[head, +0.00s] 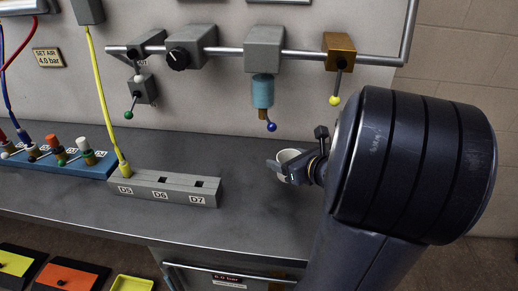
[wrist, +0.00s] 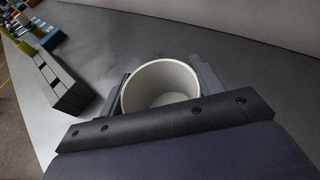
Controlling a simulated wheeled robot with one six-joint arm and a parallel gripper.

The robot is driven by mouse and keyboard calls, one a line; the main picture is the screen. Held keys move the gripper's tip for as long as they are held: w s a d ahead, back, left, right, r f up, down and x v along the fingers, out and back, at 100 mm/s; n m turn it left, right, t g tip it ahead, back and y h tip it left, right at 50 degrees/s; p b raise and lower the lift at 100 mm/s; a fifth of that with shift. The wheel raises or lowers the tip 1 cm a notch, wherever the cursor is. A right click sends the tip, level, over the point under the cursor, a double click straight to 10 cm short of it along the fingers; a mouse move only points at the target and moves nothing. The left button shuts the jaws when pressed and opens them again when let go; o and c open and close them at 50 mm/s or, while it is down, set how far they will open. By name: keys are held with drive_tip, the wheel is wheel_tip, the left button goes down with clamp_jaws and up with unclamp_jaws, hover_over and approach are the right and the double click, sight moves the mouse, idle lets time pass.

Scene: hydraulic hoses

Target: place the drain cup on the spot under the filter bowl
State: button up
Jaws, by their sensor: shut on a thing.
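The drain cup (wrist: 160,88) is a white, empty, round cup held upright between the two fingers of my gripper (wrist: 160,92) in the wrist view. In the head view the cup (head: 288,156) shows behind my gripper (head: 290,168), over the right part of the grey bench. The filter bowl (head: 262,91) is a light blue cylinder under a grey block on the pipe, with a blue-knobbed drain lever (head: 271,126) below it. The cup is to the right of and lower than the bowl. I cannot tell whether it touches the bench, and no marked spot is visible.
A grey block with sockets D5, D6 and D7 (head: 165,187) lies left of my gripper on the bench (head: 240,220). A yellow hose (head: 101,90) runs into D5. A yellow-knobbed valve (head: 336,99) hangs at the right. Bench space between the block and the cup is clear.

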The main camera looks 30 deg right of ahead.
drive_tip(key=w, duration=0.3)
drive_tip(key=w+a, duration=0.1)
drive_tip(key=w, duration=0.3)
drive_tip(key=w+a, duration=0.1)
drive_tip(key=w, duration=0.2)
drive_tip(key=shift+w, duration=0.3)
drive_tip(key=shift+w+a, duration=0.15)
drive_tip(key=shift+w, duration=0.4)
drive_tip(key=shift+s+f, duration=0.1)
drive_tip(key=shift+f, duration=1.65)
drive_tip(key=shift+f+b, duration=0.1)
drive_tip(key=shift+b, duration=0.3)
drive_tip(key=o, duration=1)
drive_tip(key=shift+c, duration=0.2)
